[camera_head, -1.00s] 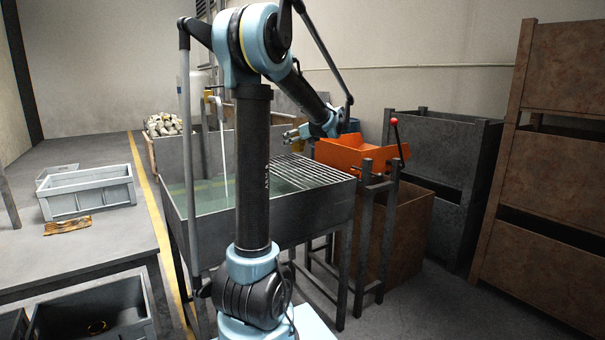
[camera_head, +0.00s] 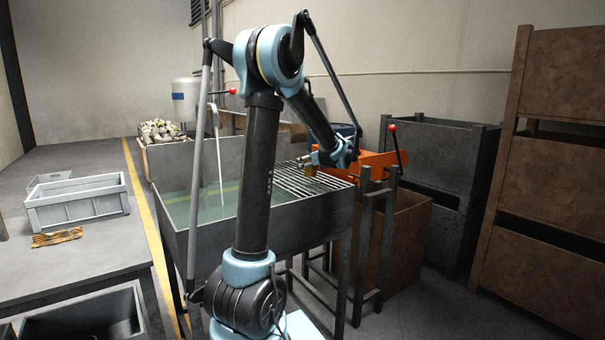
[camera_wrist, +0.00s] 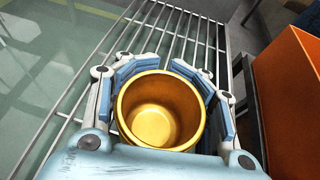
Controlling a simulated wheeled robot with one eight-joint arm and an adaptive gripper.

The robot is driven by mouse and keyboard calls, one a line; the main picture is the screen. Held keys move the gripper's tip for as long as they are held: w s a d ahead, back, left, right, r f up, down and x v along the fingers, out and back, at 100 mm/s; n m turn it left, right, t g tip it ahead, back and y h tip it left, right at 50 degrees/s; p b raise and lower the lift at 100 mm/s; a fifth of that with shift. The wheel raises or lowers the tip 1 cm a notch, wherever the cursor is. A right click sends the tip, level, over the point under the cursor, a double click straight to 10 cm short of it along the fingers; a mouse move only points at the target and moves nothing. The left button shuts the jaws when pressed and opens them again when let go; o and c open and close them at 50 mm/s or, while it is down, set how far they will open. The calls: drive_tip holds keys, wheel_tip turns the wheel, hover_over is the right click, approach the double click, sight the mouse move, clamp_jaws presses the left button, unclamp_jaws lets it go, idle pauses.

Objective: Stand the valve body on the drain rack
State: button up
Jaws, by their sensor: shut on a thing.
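The valve body is a round, hollow, brass-coloured piece (camera_wrist: 160,112), seen in the wrist view with its open end facing the camera. My gripper (camera_wrist: 156,66) is shut around it, with a blue-grey finger curved along each side. Whether the piece touches the bars is hidden.
The grey tank (camera_head: 200,207) holds greenish liquid left of the rack. An orange chute (camera_head: 375,166) stands close on the rack's right, with a red-knobbed lever (camera_head: 392,128). Dark and rusty bins stand further right. A table with a grey crate (camera_head: 78,206) is at left.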

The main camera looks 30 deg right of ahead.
drive_tip(key=shift+f, duration=1.55)
drive_tip(key=o, duration=1.6)
drive_tip(key=shift+s, duration=0.1)
drive_tip(key=v, duration=1.2)
drive_tip(key=shift+a, duration=0.1)
